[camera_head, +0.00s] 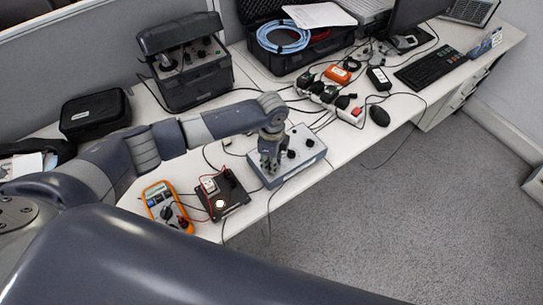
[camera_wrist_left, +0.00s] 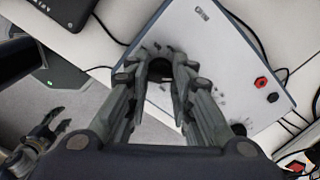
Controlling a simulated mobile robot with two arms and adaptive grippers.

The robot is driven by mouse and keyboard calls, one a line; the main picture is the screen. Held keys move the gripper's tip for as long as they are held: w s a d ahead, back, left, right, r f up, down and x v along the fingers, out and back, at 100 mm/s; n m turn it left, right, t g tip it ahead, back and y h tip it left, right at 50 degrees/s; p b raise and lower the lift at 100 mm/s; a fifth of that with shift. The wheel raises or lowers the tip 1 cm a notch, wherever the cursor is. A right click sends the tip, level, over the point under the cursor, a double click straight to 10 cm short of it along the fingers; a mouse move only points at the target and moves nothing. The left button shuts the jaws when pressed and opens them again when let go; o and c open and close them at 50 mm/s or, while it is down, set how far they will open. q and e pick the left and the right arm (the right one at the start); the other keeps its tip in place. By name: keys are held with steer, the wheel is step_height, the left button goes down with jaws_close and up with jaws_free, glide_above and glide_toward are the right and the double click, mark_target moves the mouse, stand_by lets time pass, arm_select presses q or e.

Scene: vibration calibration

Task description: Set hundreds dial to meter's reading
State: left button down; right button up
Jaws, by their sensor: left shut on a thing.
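The dial box (camera_head: 302,165), pale on top with blue-grey sides, sits at the desk's front edge. My left gripper (camera_head: 270,165) points down over its left part. In the left wrist view, the left gripper's fingers (camera_wrist_left: 160,72) are shut on a black dial (camera_wrist_left: 160,67), mostly hidden between them. A second black dial (camera_wrist_left: 238,129) shows beside the fingers. The dial markings are too small to read. An orange multimeter (camera_head: 160,193) lies to the left; its reading is not legible. My right gripper (camera_wrist_left: 42,133) shows over the floor, its opening unclear.
A black device with a lit round spot (camera_head: 232,203) stands between multimeter and box. The box's red terminal (camera_wrist_left: 261,83) and black terminal (camera_wrist_left: 273,97) stick up. Cables cross the desk. A power strip (camera_head: 328,98) and a mouse (camera_head: 379,116) lie farther right.

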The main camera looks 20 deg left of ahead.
arm_select(q)
steer(key=shift+r+n+p, duration=0.1)
steer(key=shift+n+p, duration=0.4)
steer(key=shift+n, duration=0.2)
steer(key=c, duration=1.4)
jaws_free()
steer(key=shift+o, duration=0.2)
step_height(320, 180, up, 12)
